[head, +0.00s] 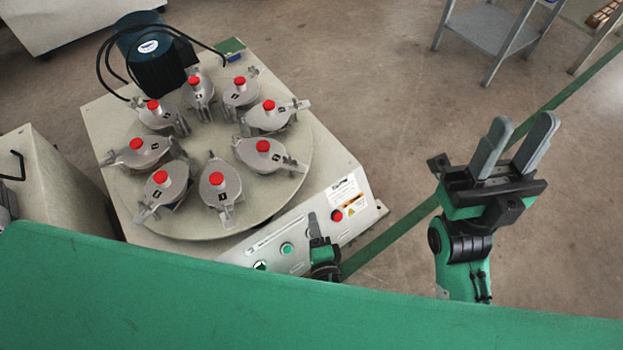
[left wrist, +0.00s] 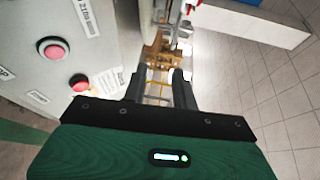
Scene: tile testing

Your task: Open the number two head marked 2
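The tile testing machine has a round turntable (head: 215,223) carrying a ring of several grey metal heads, each with a red knob and a small dark number label. The front heads include one at the front middle (head: 219,190), one at the front left (head: 164,187) and one at the right (head: 264,153). The numbers are too small to read surely, so I cannot tell which is marked 2. My left gripper (head: 315,226) is by the machine's front panel, apart from the heads; in the left wrist view (left wrist: 160,82) its fingers are apart and empty. My right gripper (head: 522,125) is open and empty, right of the machine.
The front panel has a green button (head: 287,248) and a red button (head: 337,216); buttons also show close by in the left wrist view (left wrist: 80,83). A dark motor (head: 158,62) with cables stands behind the turntable. A grey shelf (head: 490,28) is at the back right.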

